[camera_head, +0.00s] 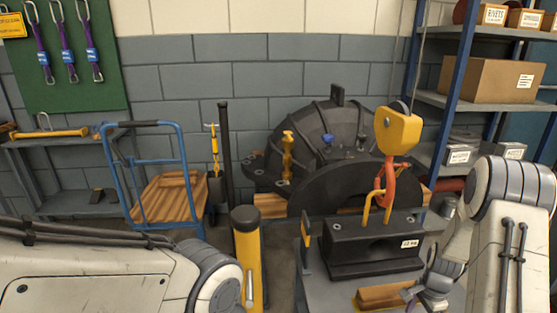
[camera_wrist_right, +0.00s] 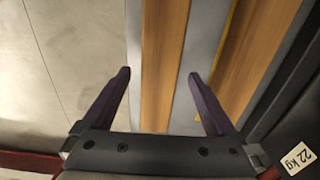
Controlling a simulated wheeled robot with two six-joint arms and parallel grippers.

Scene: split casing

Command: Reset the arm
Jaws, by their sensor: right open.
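My right arm (camera_head: 510,235) comes in at the right of the head view and bends down. Its gripper (camera_head: 418,295) is low, just right of the wooden blocks on the grey stand, partly hidden by the arm. In the right wrist view the gripper (camera_wrist_right: 160,88) has its two dark fingers spread and holds nothing. Wooden strips (camera_wrist_right: 163,60) lie below and beyond the fingers. My left arm (camera_head: 110,275) crosses the lower left of the head view; its gripper is outside the picture.
A black block labelled 22 kg (camera_head: 345,247) sits on the grey stand (camera_head: 335,291), close to my right gripper. A red-orange hook under a yellow hoist block (camera_head: 397,130) meets its yellow handle. Behind is a black domed casing (camera_head: 310,135). A yellow post (camera_head: 248,250) stands left.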

